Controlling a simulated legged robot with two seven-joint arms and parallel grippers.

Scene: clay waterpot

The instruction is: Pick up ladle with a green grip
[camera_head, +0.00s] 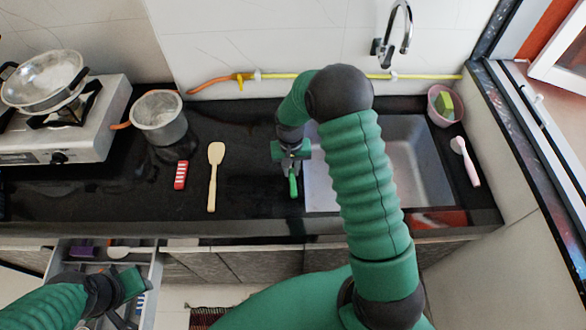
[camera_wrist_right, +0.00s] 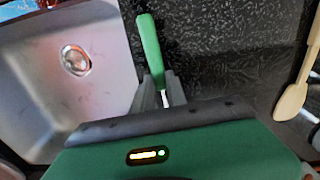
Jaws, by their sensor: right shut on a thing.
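The green grip of the ladle (camera_head: 293,186) shows over the black counter, just left of the sink. My right gripper (camera_head: 291,167) is at its far end. In the right wrist view the green grip (camera_wrist_right: 149,48) sticks out beyond my right fingers (camera_wrist_right: 160,96), which are shut on the ladle's thin metal neck. The ladle's bowl is hidden behind the gripper body. Whether the ladle touches the counter is unclear. My left gripper (camera_head: 128,312) is at the lower left, by the open drawer; its fingers are too unclear to read.
The sink (camera_head: 415,155) is to the right, with a tap (camera_head: 392,35) behind. A drawer (camera_head: 152,285) stands open below the counter.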

